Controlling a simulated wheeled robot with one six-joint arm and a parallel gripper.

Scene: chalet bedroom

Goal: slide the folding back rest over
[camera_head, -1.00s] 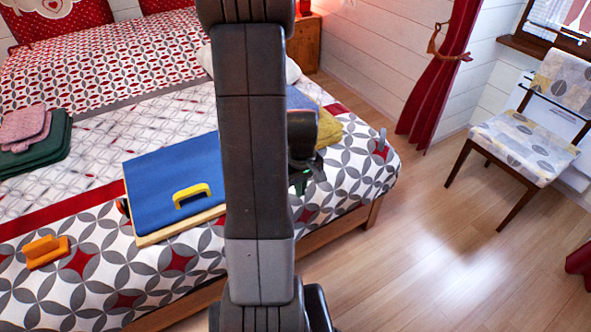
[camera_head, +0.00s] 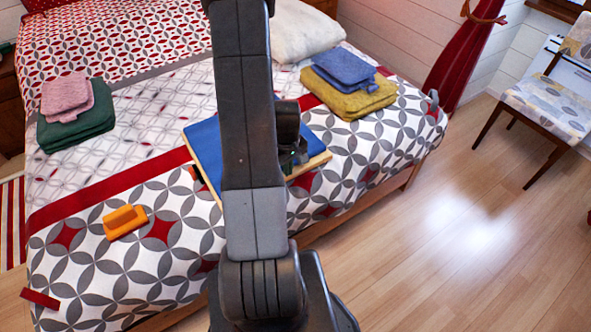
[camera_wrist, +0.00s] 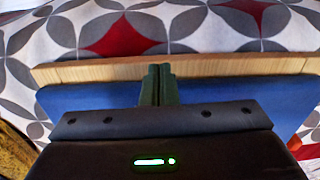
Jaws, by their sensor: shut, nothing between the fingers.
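The folding back rest (camera_head: 207,147) is a blue panel on a pale wooden board, lying on the bed. My arm hides its middle in the head view, and its yellow handle is out of sight. In the wrist view the blue panel (camera_wrist: 230,92) and the wooden edge (camera_wrist: 215,66) run across the picture. My gripper (camera_wrist: 157,72) is shut and empty, with its fingertips over the blue panel and reaching the wooden edge. I cannot tell whether they touch it. In the head view my gripper (camera_head: 292,158) is partly hidden at the panel's right part.
An orange block-like object (camera_head: 125,222) lies on the bed at the left. Green folded cloths (camera_head: 75,133) with a pink stack (camera_head: 66,97) lie behind it. Yellow cloths (camera_head: 350,97) under blue ones (camera_head: 343,68) lie right of the back rest. A chair (camera_head: 545,105) stands right; the floor between is clear.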

